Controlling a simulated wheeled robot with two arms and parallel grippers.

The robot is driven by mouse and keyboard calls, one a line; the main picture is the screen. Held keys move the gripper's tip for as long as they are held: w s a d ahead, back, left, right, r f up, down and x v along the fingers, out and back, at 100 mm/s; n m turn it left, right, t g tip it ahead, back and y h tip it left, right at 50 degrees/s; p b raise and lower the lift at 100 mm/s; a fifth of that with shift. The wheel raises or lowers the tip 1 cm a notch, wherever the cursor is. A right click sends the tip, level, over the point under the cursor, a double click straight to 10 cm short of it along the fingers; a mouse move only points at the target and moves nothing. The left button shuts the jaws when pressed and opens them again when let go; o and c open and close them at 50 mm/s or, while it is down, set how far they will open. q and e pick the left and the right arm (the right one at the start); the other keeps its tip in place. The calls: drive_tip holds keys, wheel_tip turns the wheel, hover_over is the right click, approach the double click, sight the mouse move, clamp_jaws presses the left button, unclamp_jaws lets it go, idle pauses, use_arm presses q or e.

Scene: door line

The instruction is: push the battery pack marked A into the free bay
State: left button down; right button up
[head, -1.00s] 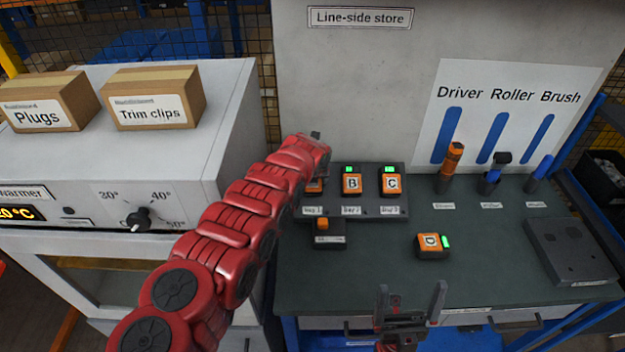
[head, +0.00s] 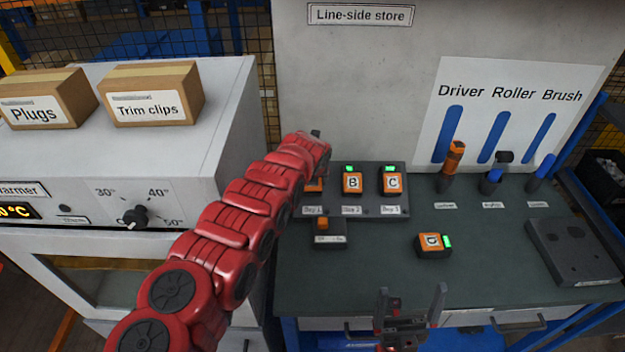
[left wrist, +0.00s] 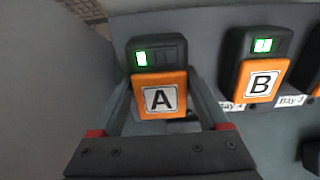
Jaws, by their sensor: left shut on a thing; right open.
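The battery pack marked A (left wrist: 160,95) is orange and dark with a green light. It shows between the fingers of my left gripper (left wrist: 160,84), which is shut on it, at the Bay 1 end of the charger (head: 365,210). My own arm hides most of it in the head view; only an orange edge (head: 314,186) shows. I cannot tell how deep it sits. Pack B (head: 352,183) and pack C (head: 391,183) stand in Bay 2 and Bay 3, lit green. My right gripper (head: 410,305) is open and empty at the bench's front edge.
Pack D (head: 432,245) lies on the bench, lit green. A small dark block with an orange top (head: 329,234) stands before the charger. Tools (head: 455,160) and a dark grey box (head: 572,250) are on the right. A white warmer (head: 125,180) stands left.

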use_arm(q)
drive_tip(key=shift+w+f+b, duration=0.3)
drive_tip(key=shift+f+b, duration=0.05)
drive_tip(key=shift+b, duration=1.6)
idle(1.2)
drive_tip(key=shift+w+a+f+b, duration=0.15)
drive_tip(key=shift+w+b, duration=0.15)
drive_tip(key=shift+b, duration=1.2)
idle(0.4)
idle(0.4)
